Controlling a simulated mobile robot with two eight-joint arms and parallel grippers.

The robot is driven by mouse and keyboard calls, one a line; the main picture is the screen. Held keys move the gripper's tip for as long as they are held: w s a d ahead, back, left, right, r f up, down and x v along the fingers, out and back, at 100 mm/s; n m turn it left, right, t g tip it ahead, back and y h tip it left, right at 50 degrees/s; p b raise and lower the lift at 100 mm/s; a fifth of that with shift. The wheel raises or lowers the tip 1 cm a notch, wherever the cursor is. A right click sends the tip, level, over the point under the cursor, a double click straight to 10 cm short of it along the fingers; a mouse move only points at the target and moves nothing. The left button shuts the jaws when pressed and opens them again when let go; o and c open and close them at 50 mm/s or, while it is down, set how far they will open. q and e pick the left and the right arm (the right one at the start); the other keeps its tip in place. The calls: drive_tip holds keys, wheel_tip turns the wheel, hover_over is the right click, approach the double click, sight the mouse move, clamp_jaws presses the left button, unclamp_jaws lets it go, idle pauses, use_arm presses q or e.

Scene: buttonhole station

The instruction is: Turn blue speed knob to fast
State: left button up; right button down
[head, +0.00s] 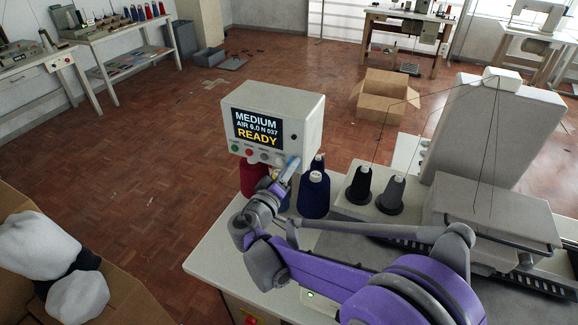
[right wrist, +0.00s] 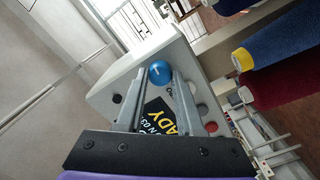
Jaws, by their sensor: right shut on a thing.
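The grey control box (head: 300,110) stands on the machine table, and its screen (head: 257,130) reads MEDIUM, AIR 6.0 N 037, READY. A row of small round controls, green and red among them, runs below the screen. The blue speed knob (right wrist: 160,71) shows in the right wrist view as a round cap with a short white mark, between my right fingertips. My right gripper (head: 291,165) is at the lower right of the box's front, shut on the knob. In the head view the gripper largely covers the knob. My left gripper is not in view.
Dark blue (head: 314,196) and red (head: 252,180) thread cones stand close behind and beside my right gripper. An open carton with white and black bundles (head: 77,298) is at the lower left.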

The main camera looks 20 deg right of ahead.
drive_tip(key=shift+m+p, duration=0.45)
drive_tip(key=shift+m, duration=1.65)
